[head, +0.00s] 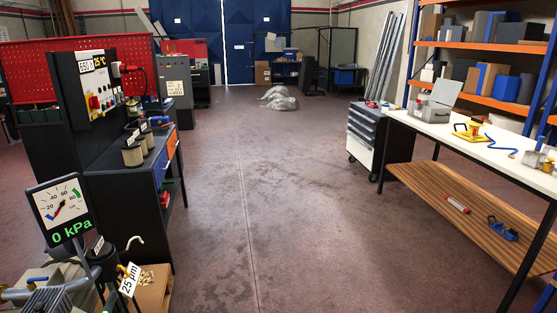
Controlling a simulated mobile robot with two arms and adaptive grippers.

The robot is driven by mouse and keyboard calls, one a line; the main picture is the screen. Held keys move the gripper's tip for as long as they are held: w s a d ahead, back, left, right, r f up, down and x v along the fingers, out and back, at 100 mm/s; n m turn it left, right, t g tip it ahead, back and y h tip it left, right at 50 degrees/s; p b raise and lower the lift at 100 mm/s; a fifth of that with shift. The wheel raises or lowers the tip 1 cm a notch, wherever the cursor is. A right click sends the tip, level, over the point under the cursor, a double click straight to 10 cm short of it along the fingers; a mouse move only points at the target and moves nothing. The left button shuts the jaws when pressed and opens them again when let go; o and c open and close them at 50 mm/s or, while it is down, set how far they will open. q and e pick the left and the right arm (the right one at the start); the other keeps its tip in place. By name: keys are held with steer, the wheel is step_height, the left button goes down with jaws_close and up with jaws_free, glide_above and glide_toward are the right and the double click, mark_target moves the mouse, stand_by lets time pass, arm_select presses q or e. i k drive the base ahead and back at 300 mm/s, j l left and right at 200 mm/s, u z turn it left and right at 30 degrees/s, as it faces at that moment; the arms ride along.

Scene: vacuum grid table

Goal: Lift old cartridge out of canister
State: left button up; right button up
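I cannot tell whether a cartridge sits inside the vessel. Several pleated filter cartridges with dark end caps, including a front one (132,154), stand in a row on the left workbench (110,165). Neither of my grippers is in view.
The middle floor (265,210) is clear. A white-topped table (480,148) with a lower wooden shelf (470,215) stands right.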

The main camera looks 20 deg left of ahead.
mark_target(100, 251)
steer(key=i+u, duration=0.2)
steer(key=u, duration=0.2)
steer(key=i+u, duration=0.15)
steer(key=u, duration=0.25)
steer(key=i+l+u, duration=0.1)
steer(key=u, duration=0.3)
steer(key=i+l+u, duration=0.2)
steer(key=u, duration=0.2)
steer(key=i+l+u, duration=0.15)
steer(key=u, duration=0.3)
